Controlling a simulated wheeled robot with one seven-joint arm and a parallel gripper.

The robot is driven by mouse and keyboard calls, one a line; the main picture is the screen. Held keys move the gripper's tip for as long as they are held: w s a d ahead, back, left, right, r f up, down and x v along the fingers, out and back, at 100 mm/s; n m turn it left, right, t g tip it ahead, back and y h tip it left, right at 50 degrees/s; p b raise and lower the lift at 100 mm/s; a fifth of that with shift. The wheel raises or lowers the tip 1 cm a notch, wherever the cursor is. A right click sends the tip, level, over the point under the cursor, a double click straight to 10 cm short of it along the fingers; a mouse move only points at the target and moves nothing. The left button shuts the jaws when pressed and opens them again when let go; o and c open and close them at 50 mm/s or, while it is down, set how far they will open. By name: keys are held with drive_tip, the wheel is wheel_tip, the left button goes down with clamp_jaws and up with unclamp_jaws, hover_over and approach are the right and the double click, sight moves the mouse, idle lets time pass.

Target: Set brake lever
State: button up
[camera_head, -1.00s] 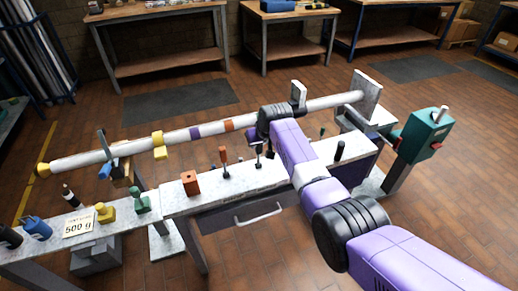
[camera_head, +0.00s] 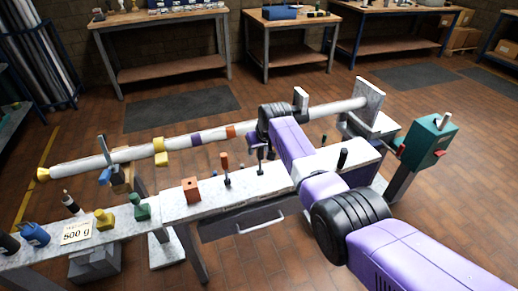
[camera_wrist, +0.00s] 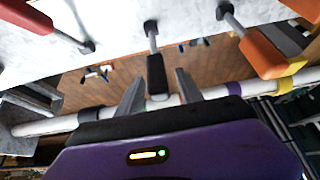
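Several upright levers stand on the pale bench. A black-handled lever (camera_wrist: 156,72) on a thin metal stem is in the middle of the wrist view, and an orange-handled lever (camera_wrist: 262,54) stands to its right. The orange one also shows in the head view (camera_head: 225,162). A red-handled lever (camera_wrist: 28,14) is at the wrist view's upper left. No label shows which is the brake lever. My gripper (camera_wrist: 158,74) is open, its two grey fingers on either side of the black handle in the picture; contact cannot be told. My arm hides part of this area in the head view.
A long white pole (camera_head: 210,135) with coloured bands lies just beyond the bench (camera_head: 235,203). A teal box (camera_head: 425,142) with a lever stands at right. An orange block (camera_head: 191,190) and another black handle (camera_head: 342,159) stand on the bench.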

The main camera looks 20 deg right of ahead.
drive_tip(key=p+v, duration=0.1)
drive_tip(key=v, duration=0.6)
drive_tip(key=shift+s+r+p, duration=0.2)
drive_tip(key=shift+r+p, duration=0.1)
drive_tip(key=shift+p, duration=0.05)
idle(0.5)
drive_tip(key=w+r+t, duration=0.4)
drive_tip(key=r+t, duration=0.2)
drive_tip(key=r, duration=0.2)
drive_tip(key=s+a+f+t, duration=0.2)
drive_tip(key=s+f+t, duration=0.1)
drive_tip(key=s, duration=0.9)
drive_tip(key=s+a+f+t, duration=0.1)
drive_tip(key=s+f+t, duration=0.2)
drive_tip(key=s, duration=0.9)
drive_tip(key=s+a+r+g, duration=0.1)
drive_tip(key=s, duration=1.8)
drive_tip(key=s+r+g, duration=0.1)
drive_tip(key=s+g, duration=0.1)
drive_tip(key=s, duration=1.7)
drive_tip(key=shift+s+a+r, duration=0.25)
drive_tip(key=shift+a+r, duration=0.15)
